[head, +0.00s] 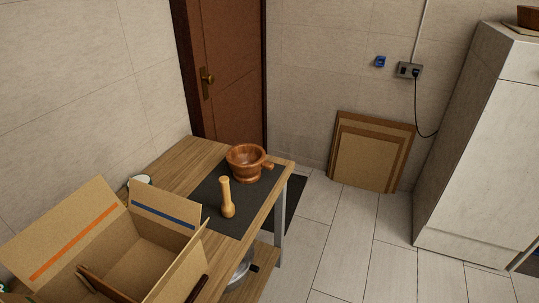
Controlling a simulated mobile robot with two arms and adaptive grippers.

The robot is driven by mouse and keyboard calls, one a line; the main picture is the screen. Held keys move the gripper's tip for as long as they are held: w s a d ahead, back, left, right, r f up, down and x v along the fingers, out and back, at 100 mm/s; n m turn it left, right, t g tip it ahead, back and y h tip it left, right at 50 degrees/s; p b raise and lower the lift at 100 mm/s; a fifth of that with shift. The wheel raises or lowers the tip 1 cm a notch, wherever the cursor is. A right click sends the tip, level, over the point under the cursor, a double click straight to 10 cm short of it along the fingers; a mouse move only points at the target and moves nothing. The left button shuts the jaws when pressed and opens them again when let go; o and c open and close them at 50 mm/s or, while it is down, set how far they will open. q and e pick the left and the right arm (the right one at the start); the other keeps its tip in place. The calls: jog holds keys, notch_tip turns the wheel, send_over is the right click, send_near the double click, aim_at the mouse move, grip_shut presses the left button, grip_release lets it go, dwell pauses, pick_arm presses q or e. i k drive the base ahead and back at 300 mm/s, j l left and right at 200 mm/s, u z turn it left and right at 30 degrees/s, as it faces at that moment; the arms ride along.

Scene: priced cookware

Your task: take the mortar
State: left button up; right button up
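The mortar (246,164) is a reddish-brown wooden bowl with a stub handle pointing right. It stands upright near the far right end of a wooden table (183,166), on a dark mat (208,190). Neither of my grippers shows in the head view.
An open cardboard box (150,245) stands on the near part of the table. A metal pan (240,272) sits on the lower shelf. Flat framed boards (370,152) lean on the back wall. A white cabinet (470,150) stands right. The tiled floor between is clear.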

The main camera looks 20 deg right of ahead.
aim_at(247, 161)
jog(key=z, duration=0.45)
jog(key=i+l, duration=0.4)
jog(key=l, duration=0.15)
jog(key=i+l, duration=0.4)
jog(key=l+u, duration=0.1)
jog(key=u, duration=0.35)
jog(key=l+u, duration=0.1)
jog(key=u, duration=0.35)
jog(key=l+u, duration=0.1)
jog(key=u, duration=0.35)
jog(key=i+l, duration=0.05)
